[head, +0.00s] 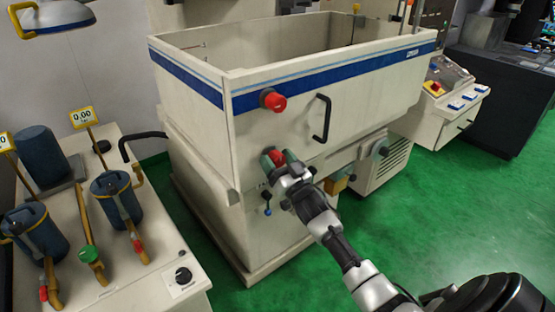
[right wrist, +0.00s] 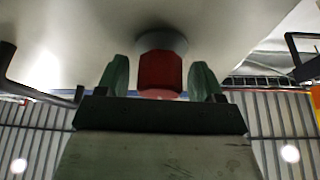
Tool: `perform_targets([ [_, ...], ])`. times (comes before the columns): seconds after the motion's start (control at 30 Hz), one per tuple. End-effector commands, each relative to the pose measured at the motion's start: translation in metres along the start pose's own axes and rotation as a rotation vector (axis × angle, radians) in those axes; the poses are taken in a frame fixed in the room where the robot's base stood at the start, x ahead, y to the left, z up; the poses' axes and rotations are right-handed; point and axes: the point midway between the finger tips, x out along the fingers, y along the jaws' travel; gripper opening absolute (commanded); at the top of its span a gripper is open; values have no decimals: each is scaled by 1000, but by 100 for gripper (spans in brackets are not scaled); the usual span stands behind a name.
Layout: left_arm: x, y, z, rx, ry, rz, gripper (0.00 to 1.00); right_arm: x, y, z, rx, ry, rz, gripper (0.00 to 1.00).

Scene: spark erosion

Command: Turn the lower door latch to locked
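The lower door latch (head: 277,156) is a red knob on the front of the cream tank, below the upper red latch (head: 273,101). My right gripper (head: 279,163) is at the lower latch and partly covers it in the head view. In the right wrist view the red knob (right wrist: 160,72) sits on a grey round base between the two green fingers (right wrist: 160,80). The fingers are open, one on each side of the knob, with a visible gap on both sides. Which way the latch is turned I cannot tell. My left gripper is not in view.
A black door handle (head: 322,118) stands out right of the latches. A small blue-tipped lever (head: 268,208) hangs below the lower latch. A bench with blue canisters (head: 117,200) stands at left, and a control console (head: 445,95) at right. Green floor is clear in front.

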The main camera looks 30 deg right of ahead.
Motion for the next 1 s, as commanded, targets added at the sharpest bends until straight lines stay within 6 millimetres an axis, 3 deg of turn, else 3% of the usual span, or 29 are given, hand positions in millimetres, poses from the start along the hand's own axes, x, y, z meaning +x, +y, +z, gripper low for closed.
perform_targets([
  [0.03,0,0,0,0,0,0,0,0,0,0,0,0,0,59],
  [0.3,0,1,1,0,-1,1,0,0,0,0,0,0,0,20],
  [0.67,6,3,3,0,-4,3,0,-1,1,1,-66,0,-27,20],
  [1.0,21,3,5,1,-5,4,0,-1,1,2,-307,0,-127,20],
])
